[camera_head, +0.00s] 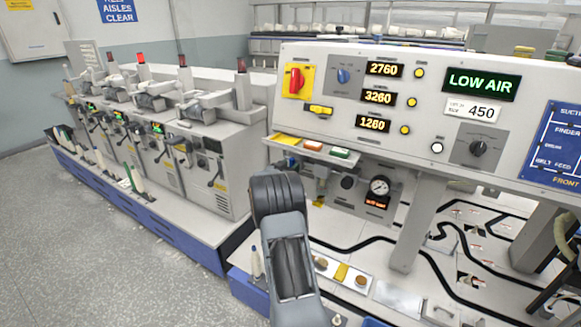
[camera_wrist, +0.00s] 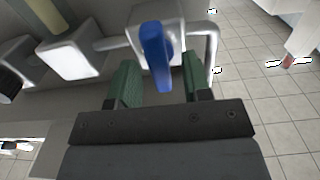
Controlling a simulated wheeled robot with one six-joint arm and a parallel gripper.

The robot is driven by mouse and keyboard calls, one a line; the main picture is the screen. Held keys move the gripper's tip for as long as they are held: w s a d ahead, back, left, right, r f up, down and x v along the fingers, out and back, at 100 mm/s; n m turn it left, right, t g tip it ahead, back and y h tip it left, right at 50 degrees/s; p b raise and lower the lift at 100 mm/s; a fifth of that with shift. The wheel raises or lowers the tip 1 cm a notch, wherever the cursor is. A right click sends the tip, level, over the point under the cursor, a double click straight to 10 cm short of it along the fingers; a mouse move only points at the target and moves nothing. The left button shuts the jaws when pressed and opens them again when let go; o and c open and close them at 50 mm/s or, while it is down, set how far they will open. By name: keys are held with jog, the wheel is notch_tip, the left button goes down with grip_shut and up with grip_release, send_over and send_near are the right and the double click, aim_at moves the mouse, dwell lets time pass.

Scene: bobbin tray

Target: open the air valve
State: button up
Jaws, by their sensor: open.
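A blue lever handle (camera_wrist: 157,60) shows at the top middle of the wrist view, fixed on a pale valve body on a pipe (camera_wrist: 210,45). I take it for the air valve. My gripper (camera_wrist: 159,84) is open, with its two green-padded fingers on either side of the handle's lower end. The gap between the fingers looks empty of contact with the handle; whether the handle lies fully between them in depth I cannot tell. In the head view my arm reaches down in front of the console, and my gripper and the blue handle are not visible there.
The console's display (camera_head: 481,83) reads "LOW AIR". A round pressure gauge (camera_head: 380,187) sits below the panel. A white block (camera_wrist: 70,55) on the pipe stands left of the fingers. Black hoses (camera_head: 440,250) run over the console's lower deck.

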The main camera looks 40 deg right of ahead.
jog(key=shift+d, duration=0.3)
grip_shut()
dwell(0.3)
